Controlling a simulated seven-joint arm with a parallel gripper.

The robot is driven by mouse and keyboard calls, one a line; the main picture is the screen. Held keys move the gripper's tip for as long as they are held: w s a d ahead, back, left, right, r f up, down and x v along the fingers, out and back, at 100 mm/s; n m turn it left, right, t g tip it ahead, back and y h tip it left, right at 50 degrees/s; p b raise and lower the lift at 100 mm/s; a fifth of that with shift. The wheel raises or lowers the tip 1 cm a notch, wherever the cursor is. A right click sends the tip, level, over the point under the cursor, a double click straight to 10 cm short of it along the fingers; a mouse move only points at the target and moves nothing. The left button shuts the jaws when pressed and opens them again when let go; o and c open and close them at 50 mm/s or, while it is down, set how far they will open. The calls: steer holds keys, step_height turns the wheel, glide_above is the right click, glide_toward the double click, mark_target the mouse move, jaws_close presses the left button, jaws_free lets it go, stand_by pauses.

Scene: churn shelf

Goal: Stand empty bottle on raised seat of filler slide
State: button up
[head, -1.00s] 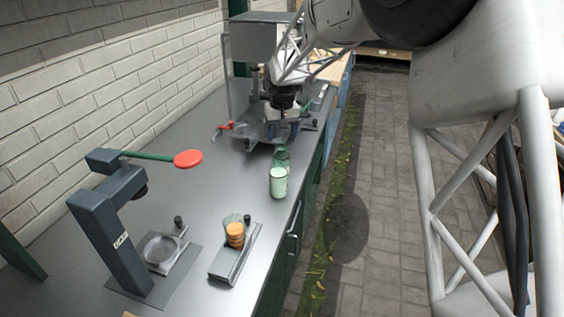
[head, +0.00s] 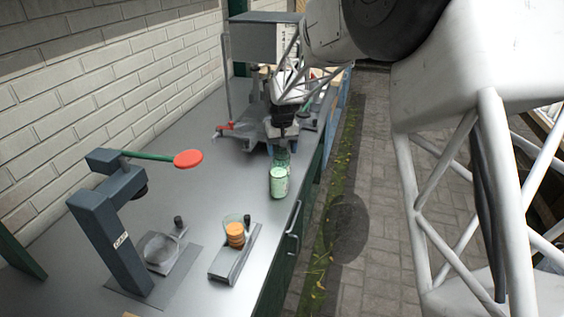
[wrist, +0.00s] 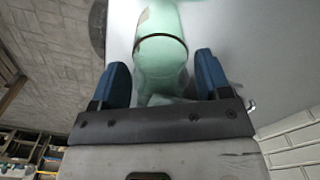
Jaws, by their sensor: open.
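The filler's slide and raised seat are largely hidden behind my arm and gripper in the head view.
A dark press (head: 120,235) with a green lever and red disc (head: 188,158) stands at front left. A low slide (head: 232,262) holds a stack of orange discs (head: 235,235). A brick wall bounds the counter's left. The counter (head: 205,195) between is clear.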

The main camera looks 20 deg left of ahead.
steer(key=c, duration=0.7)
steer(key=shift+r, duration=0.15)
steer(key=shift+c, duration=0.5)
steer(key=shift+r, duration=1.35)
steer(key=shift+w, duration=0.1)
steer(key=w+a+r, duration=0.4)
steer(key=w+r, duration=0.4)
steer(key=w+a+r, duration=0.4)
steer(key=w+r, duration=0.4)
steer(key=shift+a, duration=0.15)
steer(key=shift+w+f, duration=0.1)
